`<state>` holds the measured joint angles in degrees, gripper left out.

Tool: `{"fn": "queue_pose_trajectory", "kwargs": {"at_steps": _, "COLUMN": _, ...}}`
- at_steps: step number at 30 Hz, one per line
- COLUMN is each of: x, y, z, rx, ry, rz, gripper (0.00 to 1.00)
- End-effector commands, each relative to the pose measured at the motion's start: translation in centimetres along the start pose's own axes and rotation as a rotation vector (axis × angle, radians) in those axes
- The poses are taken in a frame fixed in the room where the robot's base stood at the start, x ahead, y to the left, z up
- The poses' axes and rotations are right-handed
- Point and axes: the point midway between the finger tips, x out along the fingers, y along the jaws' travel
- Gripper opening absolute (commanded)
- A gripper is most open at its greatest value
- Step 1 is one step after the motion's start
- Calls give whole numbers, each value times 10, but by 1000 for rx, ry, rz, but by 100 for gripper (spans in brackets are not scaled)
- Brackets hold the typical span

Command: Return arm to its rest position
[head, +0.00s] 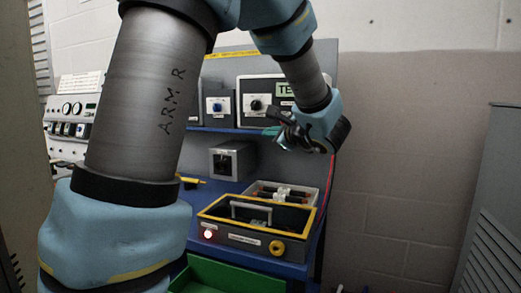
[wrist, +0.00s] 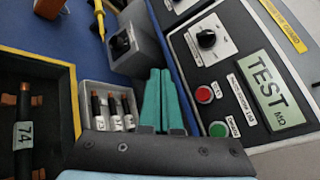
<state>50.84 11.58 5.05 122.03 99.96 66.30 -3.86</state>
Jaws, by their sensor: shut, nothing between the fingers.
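My arm spans the head view from the lower left over the top to my gripper (head: 271,131), which hangs in front of the test panel (head: 262,118), above the blue bench. In the wrist view my gripper (wrist: 161,72) has its two teal fingers side by side, shut with nothing between them. The fingers point toward the blue bench surface and the grey wall of the panel, apart from the fuses. Much of the bench's left side is hidden behind my arm in the head view.
A yellow-rimmed box (head: 236,238) with a handle and a lit lamp sits on the bench (head: 199,190). A light tray (wrist: 94,88) holds several dark fuses. A grey socket box (head: 233,160) stands behind. A green bin (head: 222,279) is below. A grey cabinet (head: 495,190) stands right.

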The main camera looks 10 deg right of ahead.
Motion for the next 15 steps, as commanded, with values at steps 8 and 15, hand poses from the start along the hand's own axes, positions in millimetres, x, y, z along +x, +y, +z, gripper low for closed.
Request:
{"fn": "queue_pose_trajectory", "kwargs": {"at_steps": 8, "x": 12, "y": 174, "z": 42, "rx": -266, "ry": 19, "rz": 629, "gripper": 0}}
{"fn": "queue_pose_trajectory", "kwargs": {"at_steps": 15, "x": -44, "y": 283, "z": 48, "rx": -767, "ry": -25, "rz": 1149, "gripper": 0}}
